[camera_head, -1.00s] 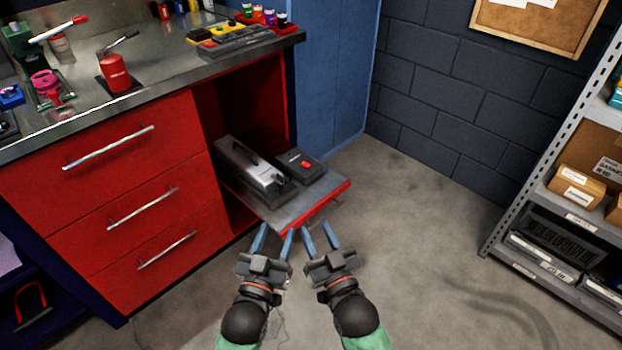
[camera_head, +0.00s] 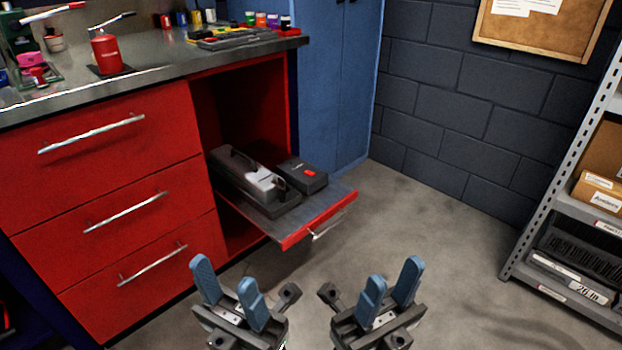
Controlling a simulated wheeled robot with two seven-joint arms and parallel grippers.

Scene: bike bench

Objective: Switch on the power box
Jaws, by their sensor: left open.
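The power box, a small dark box (camera_head: 310,183) with a red switch (camera_head: 309,172) on top, sits on the right side of a pulled-out tray (camera_head: 318,213) with a red front edge. Whether the switch is on cannot be told. My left gripper (camera_head: 228,291) is open and empty, below and in front of the tray in the picture. My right gripper (camera_head: 390,288) is also open and empty, to the right, with its blue fingers pointing up. Neither gripper touches the box or the tray.
A longer grey case (camera_head: 240,187) with a handle lies beside the power box on the tray. Red drawers (camera_head: 100,185) stand to the left under the metal worktop (camera_head: 150,60). A metal shelf rack (camera_head: 560,150) stands at the right. The floor between is clear.

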